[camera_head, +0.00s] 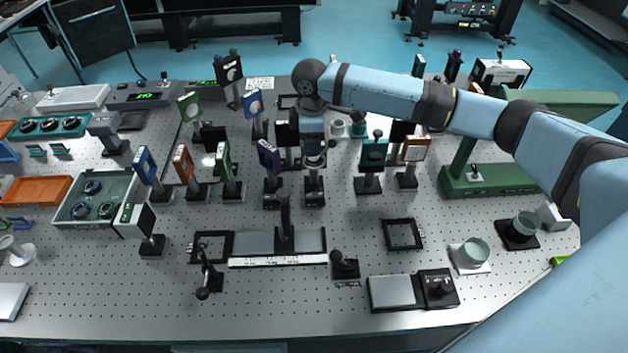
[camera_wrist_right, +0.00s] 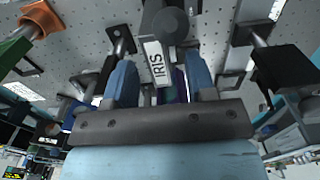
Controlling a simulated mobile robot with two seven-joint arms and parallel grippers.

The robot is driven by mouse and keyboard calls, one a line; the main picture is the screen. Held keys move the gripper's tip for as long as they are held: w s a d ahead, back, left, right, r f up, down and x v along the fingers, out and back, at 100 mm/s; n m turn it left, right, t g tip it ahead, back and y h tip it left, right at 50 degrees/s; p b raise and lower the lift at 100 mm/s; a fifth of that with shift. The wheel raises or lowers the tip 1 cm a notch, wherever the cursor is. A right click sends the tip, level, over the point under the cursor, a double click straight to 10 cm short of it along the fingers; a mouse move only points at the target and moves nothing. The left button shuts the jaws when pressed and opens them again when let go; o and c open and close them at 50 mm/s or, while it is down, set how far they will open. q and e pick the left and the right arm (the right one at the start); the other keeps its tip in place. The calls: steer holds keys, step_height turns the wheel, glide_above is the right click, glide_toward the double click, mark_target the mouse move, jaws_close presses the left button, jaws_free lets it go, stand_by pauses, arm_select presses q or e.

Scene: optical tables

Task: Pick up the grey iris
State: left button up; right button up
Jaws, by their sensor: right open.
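The grey iris (camera_wrist_right: 168,22) shows in the right wrist view as a dark grey mount with a white label reading IRIS. In the head view the iris (camera_head: 314,160) stands upright on its post and dark base near the middle of the table, partly hidden under my right gripper. My right gripper (camera_head: 313,135) is above it, pointing down. In the right wrist view the blue fingers of the gripper (camera_wrist_right: 160,65) are open, one on either side of the labelled part. I cannot tell whether they touch it. My left gripper is not in view.
A purple-framed mount (camera_head: 268,157) stands close on the left and a teal mount (camera_head: 373,154) on the right. A dark post (camera_head: 285,222) on a grey rail is in front. A green arm-shaped stand (camera_head: 480,178) is at the right. The table front is partly clear.

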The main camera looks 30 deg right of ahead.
step_height(320, 180, down, 3)
steer(key=shift+r, duration=0.2)
jaws_close()
steer(key=shift+r, duration=0.2)
